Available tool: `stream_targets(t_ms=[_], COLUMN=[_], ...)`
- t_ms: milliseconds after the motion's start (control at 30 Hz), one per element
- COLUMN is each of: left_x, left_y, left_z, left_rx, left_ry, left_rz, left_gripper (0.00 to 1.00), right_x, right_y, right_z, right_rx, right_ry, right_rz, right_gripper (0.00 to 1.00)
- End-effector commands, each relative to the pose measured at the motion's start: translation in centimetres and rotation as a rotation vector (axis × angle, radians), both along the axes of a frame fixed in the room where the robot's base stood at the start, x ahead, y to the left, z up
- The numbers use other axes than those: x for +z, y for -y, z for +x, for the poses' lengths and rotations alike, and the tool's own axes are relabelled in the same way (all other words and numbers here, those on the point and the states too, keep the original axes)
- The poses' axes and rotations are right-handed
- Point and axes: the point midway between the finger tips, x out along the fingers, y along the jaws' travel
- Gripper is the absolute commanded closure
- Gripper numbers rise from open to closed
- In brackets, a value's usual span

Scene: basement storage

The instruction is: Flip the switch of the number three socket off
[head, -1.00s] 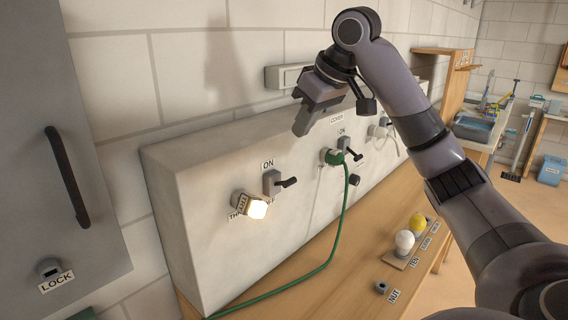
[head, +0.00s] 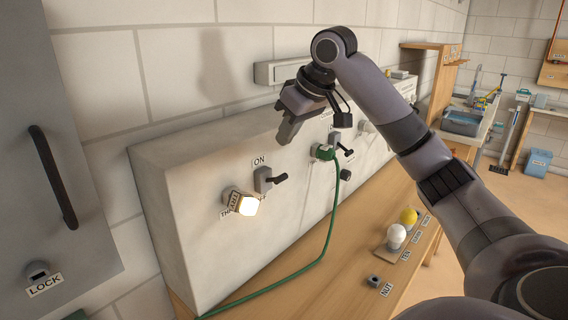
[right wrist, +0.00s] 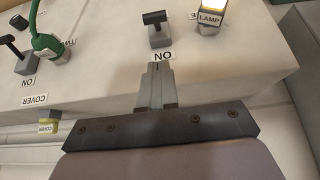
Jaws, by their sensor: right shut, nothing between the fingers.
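The socket with a tag starting "TH" (head: 226,210) is at the left of the grey panel box, with a lit lamp (head: 247,205) plugged in. Its switch (head: 264,180) is a grey block with a dark lever sticking out, under an "ON" label. In the right wrist view the lever (right wrist: 155,18) shows upside down beside the lamp labelled "LAMP" (right wrist: 211,17). My right gripper (head: 285,141) is shut and empty, above and slightly right of this switch. In the right wrist view its fingertips (right wrist: 157,68) overlap the "ON" label's edge; contact cannot be told. My left gripper is out of view.
A second socket holds a green plug (head: 324,152) whose cable runs down onto the wooden bench (head: 345,250); its own switch (head: 337,141) is beside it. White and yellow bulbs (head: 397,233) and a nut (head: 373,280) lie on the bench. A grey locked cabinet (head: 60,130) stands left.

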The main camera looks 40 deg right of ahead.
Motion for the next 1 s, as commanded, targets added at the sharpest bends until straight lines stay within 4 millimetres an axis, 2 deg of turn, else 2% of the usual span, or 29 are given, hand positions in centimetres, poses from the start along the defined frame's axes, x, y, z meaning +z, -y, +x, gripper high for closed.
stream_targets(t_ms=[33,167,400,633,1000], left_x=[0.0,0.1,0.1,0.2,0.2], left_y=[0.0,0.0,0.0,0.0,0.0], left_z=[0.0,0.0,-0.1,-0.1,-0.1], left_rx=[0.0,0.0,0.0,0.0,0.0], left_ry=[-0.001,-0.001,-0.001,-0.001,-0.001], left_rz=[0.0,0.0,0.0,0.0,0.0], left_gripper=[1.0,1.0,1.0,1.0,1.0], right_x=[-1.1,-3.6,-6.0,-7.1,-7.2], right_y=[-0.1,-0.2,0.0,0.0,-0.1], right_z=[0.5,2.0,1.2,0.9,0.9], right_rx=[0.0,-0.001,-0.001,-0.002,-0.001], right_ry=[-0.005,-0.005,-0.002,-0.001,0.001], right_rz=[0.001,0.0,-0.001,0.001,0.001], right_gripper=[1.0,1.0,1.0,1.0,1.0])
